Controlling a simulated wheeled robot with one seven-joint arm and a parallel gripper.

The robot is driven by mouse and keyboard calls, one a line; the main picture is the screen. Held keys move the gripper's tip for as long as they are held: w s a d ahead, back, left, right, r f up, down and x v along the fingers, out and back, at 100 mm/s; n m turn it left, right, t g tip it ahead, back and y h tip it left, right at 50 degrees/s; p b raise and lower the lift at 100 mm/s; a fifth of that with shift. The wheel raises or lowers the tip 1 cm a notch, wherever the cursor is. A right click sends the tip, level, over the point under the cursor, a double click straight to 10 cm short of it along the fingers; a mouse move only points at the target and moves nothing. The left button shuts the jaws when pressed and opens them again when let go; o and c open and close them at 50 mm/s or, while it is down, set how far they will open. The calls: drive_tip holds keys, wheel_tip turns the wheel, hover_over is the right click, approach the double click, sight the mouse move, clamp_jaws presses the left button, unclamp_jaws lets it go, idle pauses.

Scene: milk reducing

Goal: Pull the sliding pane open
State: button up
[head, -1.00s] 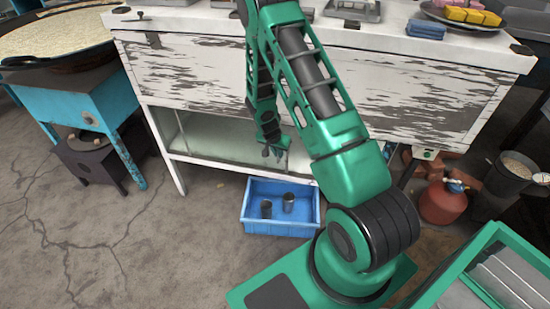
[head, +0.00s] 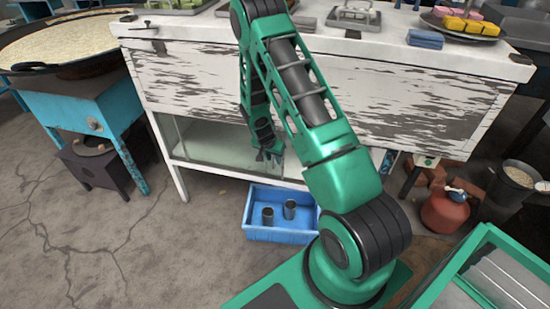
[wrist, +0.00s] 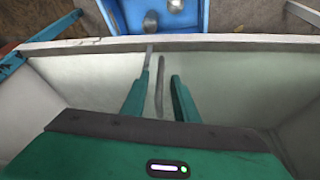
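The sliding pane (head: 215,142) is a clear, faintly greenish sheet in the lower front of the white, peeling cabinet. It shows in the wrist view as a pale, see-through surface (wrist: 95,82), so its edges are hard to make out. My gripper (head: 267,157) is at the right part of this front, in front of the pane. In the wrist view my gripper (wrist: 162,78) has its two green fingers apart, one on each side of a thin grey upright bar (wrist: 160,88), seemingly the pane's handle. A gap shows between the bar and the right finger. Contact with the left finger is unclear.
A blue crate (head: 249,231) with two dark metal cups stands on the floor below the cabinet. A blue stand with a wide pan (head: 25,68) is at left. A red gas bottle (head: 445,212) stands at right.

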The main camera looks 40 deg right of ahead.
drive_tip(key=shift+r, duration=0.1)
drive_tip(key=v, duration=1)
drive_tip(key=shift+a+r, duration=0.15)
drive_tip(key=shift+r, duration=0.1)
drive_tip(key=s+d+r+n+g+y, duration=0.1)
drive_tip(key=s+r, duration=0.7)
drive_tip(key=r, duration=0.2)
drive_tip(key=s+d+r+n+g, duration=0.1)
drive_tip(key=s+r, duration=0.6)
drive_tip(key=r, duration=0.3)
drive_tip(key=s+a+r+n+y, duration=0.1)
drive_tip(key=s+a+r, duration=0.1)
drive_tip(key=s, duration=0.5)
drive_tip(key=s+a+r+n+y, duration=0.1)
drive_tip(key=s+a+r, duration=0.1)
drive_tip(key=s, duration=0.5)
drive_tip(key=s+a+r+n+y, duration=0.1)
drive_tip(key=s+a+r, duration=0.2)
drive_tip(key=s, duration=0.4)
drive_tip(key=shift+s+r+n, duration=0.35)
drive_tip(key=shift+r+n, duration=0.05)
drive_tip(key=shift+r, duration=0.45)
